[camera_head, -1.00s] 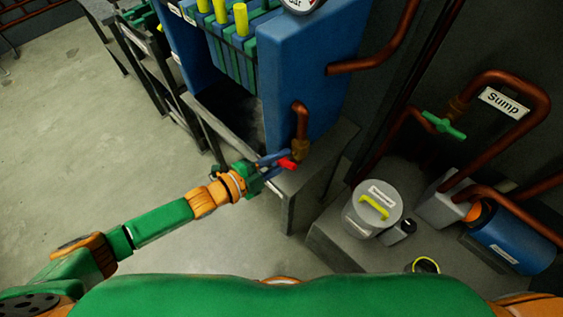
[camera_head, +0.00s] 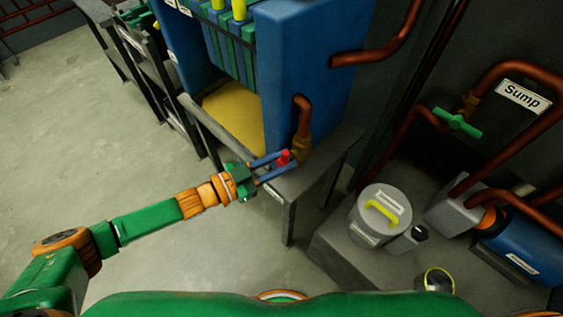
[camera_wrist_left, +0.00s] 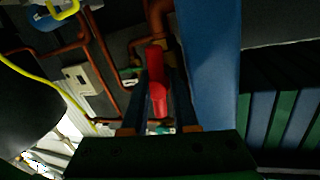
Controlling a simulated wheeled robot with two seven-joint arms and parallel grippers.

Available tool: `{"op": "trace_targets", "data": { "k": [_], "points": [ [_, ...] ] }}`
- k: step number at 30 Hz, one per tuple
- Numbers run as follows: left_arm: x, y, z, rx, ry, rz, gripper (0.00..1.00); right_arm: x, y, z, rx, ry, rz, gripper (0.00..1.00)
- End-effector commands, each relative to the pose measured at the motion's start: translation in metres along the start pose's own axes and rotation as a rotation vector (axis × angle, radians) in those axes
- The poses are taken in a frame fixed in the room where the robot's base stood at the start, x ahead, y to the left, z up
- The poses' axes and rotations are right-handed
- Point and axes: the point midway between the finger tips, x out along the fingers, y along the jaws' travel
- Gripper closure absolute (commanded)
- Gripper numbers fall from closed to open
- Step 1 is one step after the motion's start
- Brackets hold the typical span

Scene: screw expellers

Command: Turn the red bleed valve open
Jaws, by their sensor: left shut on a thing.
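The red bleed valve handle (camera_head: 284,157) sits at the front of the pipe fitting on the blue press (camera_head: 307,75). My left gripper (camera_head: 273,168) reaches it from the left, with its two blue fingers on either side of the handle, shut on it. In the left wrist view the red handle (camera_wrist_left: 156,82) stands between the fingers, with the copper pipe (camera_wrist_left: 158,20) behind it. The handle's base is partly hidden by the fingers. My right gripper is not in view.
A yellow surface (camera_head: 236,117) shows inside the press below the green and blue plates. A grey table (camera_head: 300,180) carries the press. A grey canister (camera_head: 372,218), a blue tank (camera_head: 515,245) and copper pipes with a green valve (camera_head: 457,123) stand at the right. Floor at left is clear.

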Motion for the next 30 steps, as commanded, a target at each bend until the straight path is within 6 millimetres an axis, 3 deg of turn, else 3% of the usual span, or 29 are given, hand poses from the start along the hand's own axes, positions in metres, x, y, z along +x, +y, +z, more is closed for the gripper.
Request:
{"op": "trace_targets", "data": {
  "k": [12, 29, 30],
  "points": [
    [0.0, 0.0014, 0.0023, -0.165, 0.04, 0.001, 1.0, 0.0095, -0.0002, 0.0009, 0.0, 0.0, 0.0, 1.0],
    [0.0001, 0.0015, 0.0014, -0.186, 0.047, 0.001, 1.0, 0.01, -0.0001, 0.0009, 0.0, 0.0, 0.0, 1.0],
    [0.0001, 0.0015, 0.0014, -0.186, 0.047, 0.001, 0.62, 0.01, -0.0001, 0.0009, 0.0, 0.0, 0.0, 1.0]
  ]
}}
